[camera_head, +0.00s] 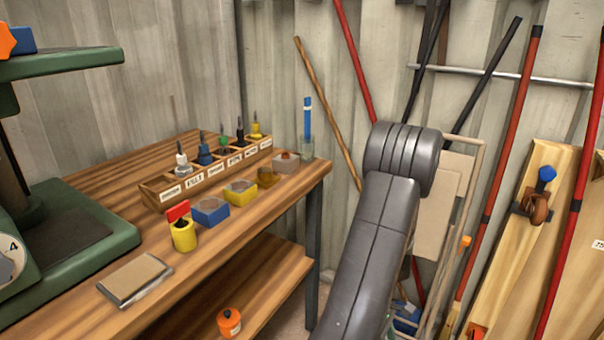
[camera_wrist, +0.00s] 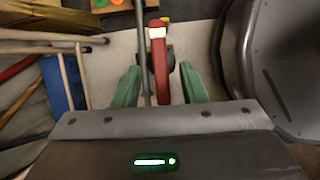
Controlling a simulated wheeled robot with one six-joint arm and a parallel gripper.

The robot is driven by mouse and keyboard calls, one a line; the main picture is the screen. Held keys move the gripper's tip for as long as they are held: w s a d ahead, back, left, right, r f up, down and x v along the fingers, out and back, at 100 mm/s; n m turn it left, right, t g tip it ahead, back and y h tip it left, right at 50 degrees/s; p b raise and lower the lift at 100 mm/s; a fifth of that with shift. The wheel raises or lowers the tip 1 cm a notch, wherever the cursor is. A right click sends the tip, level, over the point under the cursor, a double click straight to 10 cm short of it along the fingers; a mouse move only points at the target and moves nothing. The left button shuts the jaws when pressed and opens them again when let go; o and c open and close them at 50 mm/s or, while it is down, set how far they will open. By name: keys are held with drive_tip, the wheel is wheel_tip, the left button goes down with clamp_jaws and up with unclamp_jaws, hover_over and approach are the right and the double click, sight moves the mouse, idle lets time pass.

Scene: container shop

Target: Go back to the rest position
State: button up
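My gripper (camera_wrist: 160,85) shows in the wrist view with its two green fingers spread wide apart. A red bar-shaped thing with a white band (camera_wrist: 159,65) shows in the gap between them. Bare gaps show on both sides of it, and neither finger touches it. I cannot tell how far below the fingers it lies. In the head view my grey arm stands in the middle right, and my gripper is out of that view.
A wooden workbench (camera_head: 75,315) at left bears a labelled tool rack (camera_head: 160,201), blue and yellow bins and a green machine (camera_head: 90,215). Poles lean on the metal wall, including a red one (camera_head: 355,60). A wooden board (camera_head: 510,240) stands at right. A blue thing (camera_wrist: 57,85) is left of my gripper.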

drive_tip(key=p+v, duration=0.3)
drive_tip(key=v, duration=0.6)
drive_tip(key=b+x, duration=0.6)
drive_tip(key=x, duration=0.7)
drive_tip(key=shift+s+f, duration=0.1)
drive_tip(key=shift+f, duration=0.25)
drive_tip(key=n, duration=0.1)
drive_tip(key=n+t, duration=0.1)
drive_tip(key=shift+r+n+h+b, duration=0.25)
drive_tip(key=shift+n+h+b, duration=0.05)
drive_tip(key=shift+n, duration=0.1)
drive_tip(key=n+t, duration=0.1)
drive_tip(key=n, duration=0.2)
drive_tip(key=shift+r+n, duration=0.1)
drive_tip(key=shift+n, duration=0.2)
drive_tip(key=shift+n+t+b, duration=0.3)
